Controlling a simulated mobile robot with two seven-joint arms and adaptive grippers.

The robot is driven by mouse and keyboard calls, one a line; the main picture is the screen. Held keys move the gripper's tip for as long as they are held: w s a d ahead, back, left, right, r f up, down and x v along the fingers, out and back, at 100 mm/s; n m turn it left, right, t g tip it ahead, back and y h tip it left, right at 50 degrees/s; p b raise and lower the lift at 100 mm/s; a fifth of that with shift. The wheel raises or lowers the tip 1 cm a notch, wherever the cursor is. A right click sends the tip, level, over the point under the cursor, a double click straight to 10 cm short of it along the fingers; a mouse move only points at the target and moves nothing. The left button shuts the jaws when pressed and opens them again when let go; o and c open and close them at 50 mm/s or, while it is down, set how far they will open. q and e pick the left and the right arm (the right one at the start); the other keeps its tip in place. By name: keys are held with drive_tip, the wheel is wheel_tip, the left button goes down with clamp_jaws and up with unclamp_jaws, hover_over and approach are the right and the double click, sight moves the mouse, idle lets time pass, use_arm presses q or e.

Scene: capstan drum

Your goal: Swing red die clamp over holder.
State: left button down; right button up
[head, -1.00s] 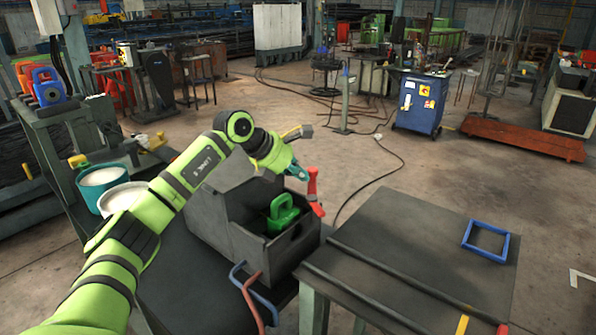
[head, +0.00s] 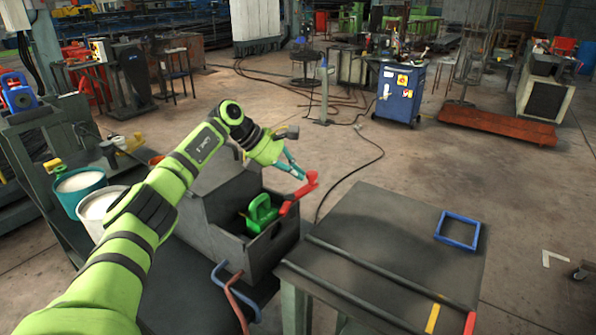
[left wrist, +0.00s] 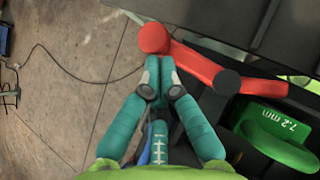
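The red die clamp (head: 298,194) is a bar with a round knob end. It slants across the right part of the dark grey holder box (head: 226,236), its knob past the box's far right side. A green die with a handle (head: 262,213) sits inside the box. In the left wrist view the die (left wrist: 275,128) reads "7.2 mm" and the clamp (left wrist: 205,68) lies beyond it, reaching over its edge. My left gripper (head: 300,173) has its fingertips together; in the left wrist view the tips (left wrist: 159,64) are against the clamp beside its knob. My right gripper is out of view.
A dark table (head: 390,245) stands right of the box, with a blue square frame (head: 458,229) on it. Blue and red curved handles (head: 228,280) are in front of the box. White-topped buckets (head: 78,184) stand at left.

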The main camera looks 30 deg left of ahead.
use_arm(q)
drive_tip(key=shift+w+d, duration=0.1)
drive_tip(key=shift+d, duration=0.55)
idle(0.4)
drive_tip(key=shift+r, duration=0.1)
drive_tip(key=v, duration=1.1)
drive_tip(key=shift+a+r, duration=0.25)
drive_tip(key=shift+r, duration=0.05)
